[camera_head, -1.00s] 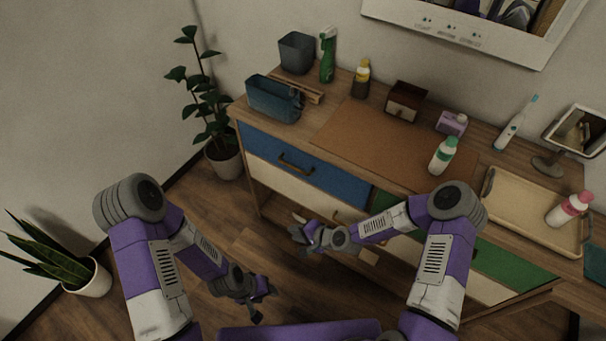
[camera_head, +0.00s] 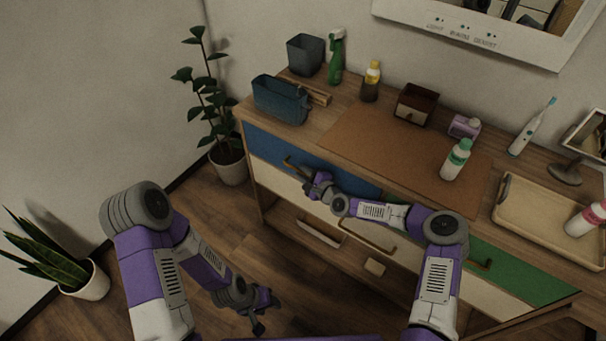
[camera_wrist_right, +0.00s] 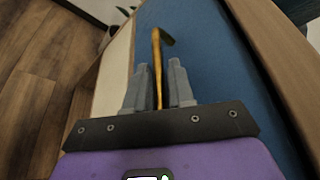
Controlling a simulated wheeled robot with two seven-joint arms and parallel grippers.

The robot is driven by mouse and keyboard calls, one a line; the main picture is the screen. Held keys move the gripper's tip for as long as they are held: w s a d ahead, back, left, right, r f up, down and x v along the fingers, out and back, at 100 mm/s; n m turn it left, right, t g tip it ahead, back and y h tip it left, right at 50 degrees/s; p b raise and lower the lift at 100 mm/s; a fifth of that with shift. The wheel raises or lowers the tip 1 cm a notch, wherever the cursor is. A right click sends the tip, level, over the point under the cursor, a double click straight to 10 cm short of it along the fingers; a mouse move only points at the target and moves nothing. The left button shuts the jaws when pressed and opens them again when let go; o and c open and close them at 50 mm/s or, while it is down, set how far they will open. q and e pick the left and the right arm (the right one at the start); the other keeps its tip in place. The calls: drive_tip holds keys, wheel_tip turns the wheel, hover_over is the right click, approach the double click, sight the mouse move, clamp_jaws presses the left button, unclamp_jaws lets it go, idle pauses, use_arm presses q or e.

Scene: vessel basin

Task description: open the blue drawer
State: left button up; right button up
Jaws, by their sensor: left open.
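The blue drawer (camera_head: 262,145) is at the upper left of the wooden cabinet, and its front looks flush, so it appears closed. It has a brass-coloured handle (camera_head: 296,163). My right gripper (camera_head: 305,174) is at this handle, partly covering it. In the right wrist view, the handle (camera_wrist_right: 157,52) runs between the two grey fingers of the right gripper (camera_wrist_right: 158,80). A gap shows on both sides, so the fingers look open around it, and the blue drawer front (camera_wrist_right: 215,60) lies behind. My left gripper (camera_head: 268,312) is open and empty, low over the floor.
Cream drawers sit below the blue one, and a green drawer (camera_head: 520,270) is at the right. On top stand a blue bin (camera_head: 280,100), a spray bottle (camera_head: 336,58), a white bottle (camera_head: 456,160) and a tray (camera_head: 535,228). Plants stand at the left. Open floor lies before the cabinet.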

drive_tip(key=shift+w+a, duration=0.1)
drive_tip(key=shift+a, duration=0.05)
clamp_jaws()
